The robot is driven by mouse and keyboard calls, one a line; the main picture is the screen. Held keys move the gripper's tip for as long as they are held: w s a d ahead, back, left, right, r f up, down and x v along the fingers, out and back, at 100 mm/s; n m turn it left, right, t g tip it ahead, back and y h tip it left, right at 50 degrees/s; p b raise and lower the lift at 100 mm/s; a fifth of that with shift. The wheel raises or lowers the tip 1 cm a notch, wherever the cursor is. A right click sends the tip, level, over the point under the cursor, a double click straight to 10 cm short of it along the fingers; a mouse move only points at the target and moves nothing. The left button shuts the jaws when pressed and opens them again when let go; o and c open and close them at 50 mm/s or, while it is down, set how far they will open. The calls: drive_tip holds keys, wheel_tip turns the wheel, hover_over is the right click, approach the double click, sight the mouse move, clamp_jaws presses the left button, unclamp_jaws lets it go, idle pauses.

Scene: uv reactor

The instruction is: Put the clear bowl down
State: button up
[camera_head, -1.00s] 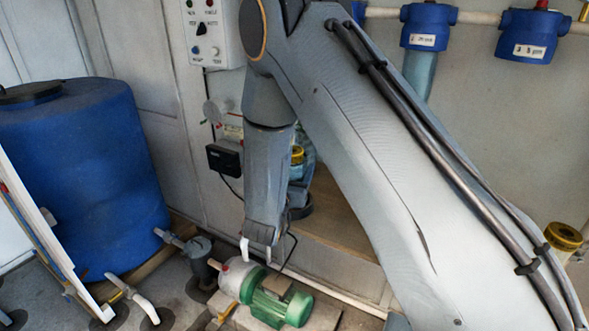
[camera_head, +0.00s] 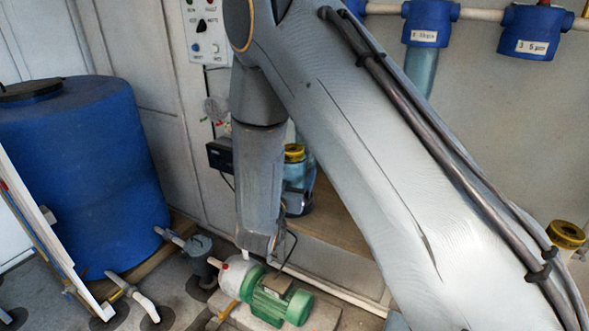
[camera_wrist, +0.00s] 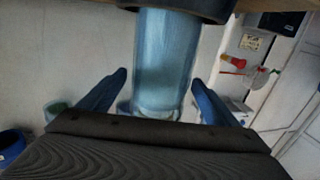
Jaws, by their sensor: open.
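The clear bowl (camera_wrist: 165,60) is a bluish see-through cylinder with a dark ring at one end. In the wrist view it lies between the two blue fingers of my gripper (camera_wrist: 159,80). The fingers are open, with a narrow gap visible on each side of the bowl. The dark ring (camera_wrist: 180,8) is close to a brown wooden surface at the picture's top edge; the contact is not clear. In the head view the bowl (camera_head: 298,178) shows partly right of my forearm, above the wooden shelf (camera_head: 335,226). My fingers are mostly hidden there.
A yellow-topped part (camera_head: 294,152) shows by the bowl. A green pump (camera_head: 280,300) sits low in front of the shelf, and a blue tank (camera_head: 80,180) stands at left. Blue filter housings (camera_head: 530,32) hang on the wall. The shelf right of the bowl looks clear.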

drive_tip(key=b+v, duration=0.1)
drive_tip(key=v, duration=0.7)
drive_tip(key=shift+s+a, duration=0.1)
drive_tip(key=shift+s, duration=0.1)
drive_tip(key=w+d+f+g+y, duration=0.2)
drive_tip(key=g+y, duration=0.1)
drive_tip(key=shift+w, duration=0.4)
drive_tip(key=s+g+y, duration=0.1)
drive_tip(key=d+f+n+g+y, duration=0.1)
drive_tip(key=s+d+g, duration=0.1)
drive_tip(key=g, duration=0.1)
drive_tip(key=shift+s+d+f+n+y, duration=0.15)
drive_tip(key=shift+s+f+n+y, duration=0.15)
drive_tip(key=shift+f+y, duration=0.1)
drive_tip(key=s+d+r+n+g, duration=0.1)
drive_tip(key=s+d+g, duration=0.4)
drive_tip(key=s, duration=0.6)
drive_tip(key=s+d+r+n+g, duration=0.1)
drive_tip(key=s+d+g, duration=0.3)
drive_tip(key=s+d, duration=0.4)
drive_tip(key=s, duration=0.3)
drive_tip(key=shift+s+d+g, duration=0.2)
drive_tip(key=shift+s+g, duration=0.15)
drive_tip(key=shift+g, duration=0.05)
